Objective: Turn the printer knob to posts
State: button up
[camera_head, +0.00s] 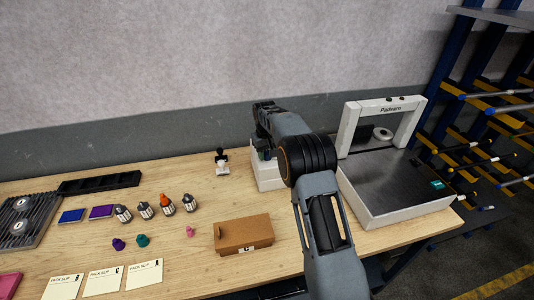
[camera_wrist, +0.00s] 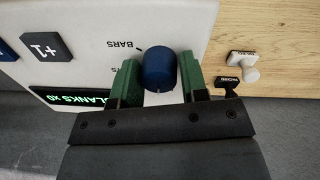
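The blue printer knob (camera_wrist: 159,68) sits on a pale panel (camera_wrist: 95,20) in the wrist view. My gripper (camera_wrist: 160,70) has one green finger on each side of it. The gaps are very thin, so I cannot tell whether the fingers press on the knob. The label "BARS" (camera_wrist: 124,44) shows upside down beside the knob with a small tick. Another label is partly hidden by the left finger. I cannot read where the knob points. In the head view, my arm hides the knob and most of the white printer (camera_head: 267,178).
The panel has a green "BLANKS" display (camera_wrist: 75,98) and a dark "+1" button (camera_wrist: 46,46). Stamps (camera_wrist: 243,66) stand beside the printer. A cardboard box (camera_head: 243,234), several bottles (camera_head: 166,204) and a Padvern machine (camera_head: 397,190) share the wooden table (camera_head: 190,258).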

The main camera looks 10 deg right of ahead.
jog(key=c, duration=0.5)
jog(key=shift+c, duration=0.2)
jog(key=m, duration=1.1)
jog(key=shift+d+m, duration=0.1)
jog(key=shift+m, duration=0.2)
dwell(0.4)
jog(key=o, duration=0.9)
jog(key=shift+o, duration=0.2)
jog(key=shift+r, duration=0.1)
